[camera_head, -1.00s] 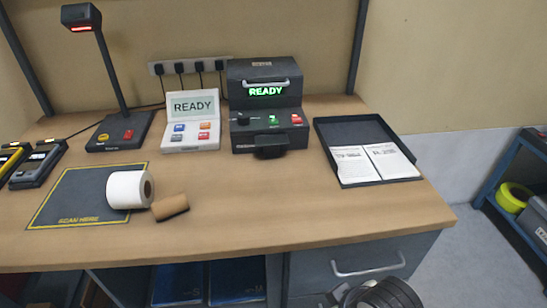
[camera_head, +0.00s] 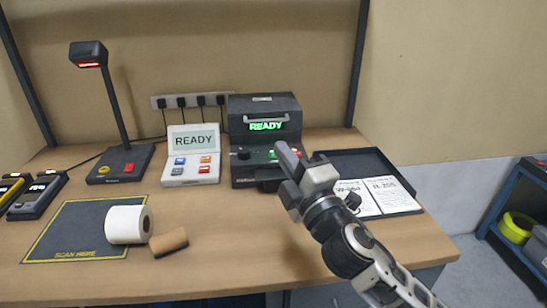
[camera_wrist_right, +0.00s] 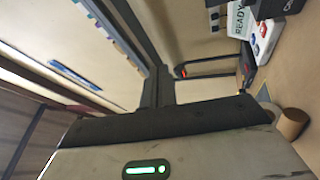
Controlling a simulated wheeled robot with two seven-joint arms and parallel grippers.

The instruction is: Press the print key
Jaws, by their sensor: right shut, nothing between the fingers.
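The dark label printer (camera_head: 265,105) stands at the back of the bench with a green READY display (camera_head: 266,126). My right gripper (camera_head: 285,152) is shut and empty, in front of the printer's right front in the head view. I cannot tell whether it touches the panel. A white terminal (camera_head: 190,172) left of the printer shows READY and has several coloured keys; it also shows in the right wrist view (camera_wrist_right: 262,35). My left gripper is not in view.
A dark tray (camera_head: 405,205) with printed sheets lies right of the printer, partly behind my right arm. A scanner lamp (camera_head: 122,160) stands at left.

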